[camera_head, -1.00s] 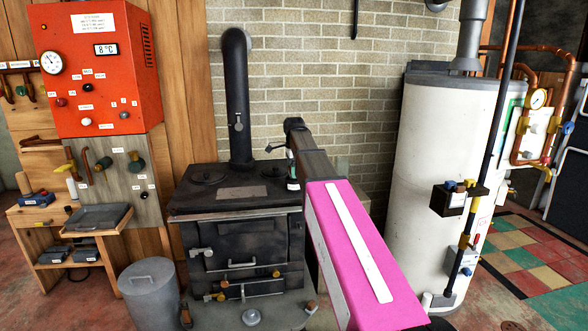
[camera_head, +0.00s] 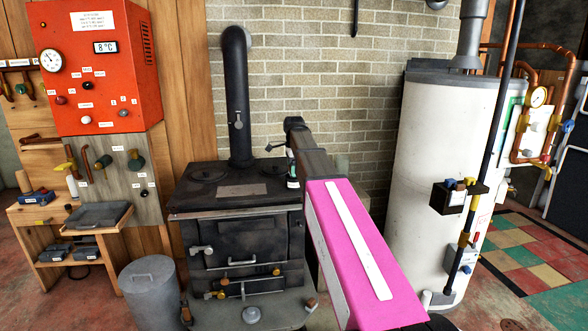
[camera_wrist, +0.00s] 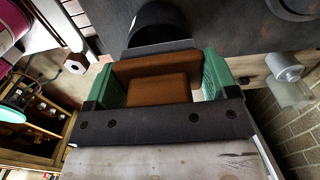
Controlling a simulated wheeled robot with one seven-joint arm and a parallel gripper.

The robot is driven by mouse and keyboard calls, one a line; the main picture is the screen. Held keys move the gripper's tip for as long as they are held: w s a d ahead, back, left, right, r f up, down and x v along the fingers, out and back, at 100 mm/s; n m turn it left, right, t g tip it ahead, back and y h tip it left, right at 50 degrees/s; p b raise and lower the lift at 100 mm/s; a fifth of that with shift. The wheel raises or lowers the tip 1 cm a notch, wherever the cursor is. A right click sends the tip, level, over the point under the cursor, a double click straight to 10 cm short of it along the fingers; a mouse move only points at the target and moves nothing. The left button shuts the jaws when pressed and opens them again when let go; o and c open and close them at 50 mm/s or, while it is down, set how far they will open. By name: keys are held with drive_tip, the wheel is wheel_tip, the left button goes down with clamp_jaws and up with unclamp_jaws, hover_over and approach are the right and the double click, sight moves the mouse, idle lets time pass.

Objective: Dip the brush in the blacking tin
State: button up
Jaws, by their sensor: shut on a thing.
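My gripper (camera_wrist: 155,85) has green fingers on either side of a brown block-shaped piece (camera_wrist: 155,90) in the wrist view. I take this piece to be the brush; its bristles do not show. In the head view my gripper shows only in small part, over the right side of the black stove (camera_head: 225,238). A dark rounded thing (camera_wrist: 165,22) lies just beyond the brown piece in the wrist view. I cannot tell whether it is the blacking tin or part of the brush. No tin is clearly recognisable in the head view.
The flue pipe (camera_head: 238,100) rises at the back of the stove. A white tank (camera_head: 435,180) stands to the right and a lidded grey bin (camera_head: 150,290) at the lower left. A grey round-ended thing (camera_wrist: 283,66) shows at the right in the wrist view.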

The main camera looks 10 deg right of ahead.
drive_tip(key=shift+f, duration=0.45)
idle(1.1)
drive_tip(key=shift+r, duration=0.15)
drive_tip(key=shift+r, duration=3.45)
